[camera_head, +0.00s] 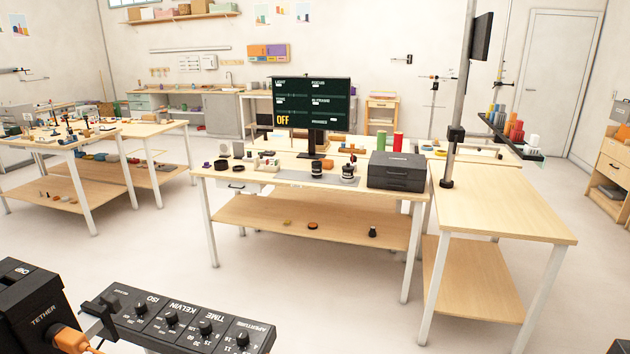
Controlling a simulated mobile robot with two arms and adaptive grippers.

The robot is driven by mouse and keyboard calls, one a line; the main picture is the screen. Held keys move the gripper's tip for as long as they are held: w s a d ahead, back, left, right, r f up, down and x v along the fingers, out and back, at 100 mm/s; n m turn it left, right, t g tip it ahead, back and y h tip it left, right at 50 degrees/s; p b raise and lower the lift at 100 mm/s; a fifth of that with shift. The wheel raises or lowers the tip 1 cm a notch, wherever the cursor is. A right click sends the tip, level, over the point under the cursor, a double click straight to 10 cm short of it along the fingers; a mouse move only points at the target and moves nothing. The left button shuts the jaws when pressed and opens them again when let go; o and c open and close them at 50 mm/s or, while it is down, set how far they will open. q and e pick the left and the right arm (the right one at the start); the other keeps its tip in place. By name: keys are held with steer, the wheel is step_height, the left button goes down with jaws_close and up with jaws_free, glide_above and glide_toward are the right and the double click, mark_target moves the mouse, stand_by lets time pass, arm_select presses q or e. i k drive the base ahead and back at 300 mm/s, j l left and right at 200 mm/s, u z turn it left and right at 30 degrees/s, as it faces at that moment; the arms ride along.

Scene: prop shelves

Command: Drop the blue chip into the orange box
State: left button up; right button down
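I cannot make out a blue chip for certain. I cannot single out an orange box. An orange and purple panel or rack (268,51) hangs on the back wall, and some orange items lie behind the monitor on the middle table. Neither of my grippers can be made out in the head view.
A black control panel (178,318) with knobs and a black device (32,310) fill the near left. The middle table (240,178) holds a monitor (310,103), a black case (396,171) and small items. The right table (505,208) is mostly bare. Floor between is clear.

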mark_target(324, 167)
steer(key=i+l+u, duration=0.1)
steer(key=i+l, duration=0.3)
steer(key=i+l+u, duration=0.1)
steer(key=i+l, duration=0.3)
steer(key=l, duration=0.15)
steer(key=i+l+u, duration=0.1)
steer(key=i+l, duration=0.3)
steer(key=l, duration=0.15)
steer(key=i+l+u, duration=0.15)
steer(key=i+l, duration=1)
steer(key=i+j+z, duration=0.2)
steer(key=i+j, duration=0.3)
steer(key=i, duration=0.5)
steer(key=i+j+z, duration=0.2)
steer(key=i+j, duration=0.45)
steer(key=i, duration=0.3)
steer(key=i+j+z, duration=0.2)
steer(key=i+j, duration=0.55)
steer(key=i, duration=0.15)
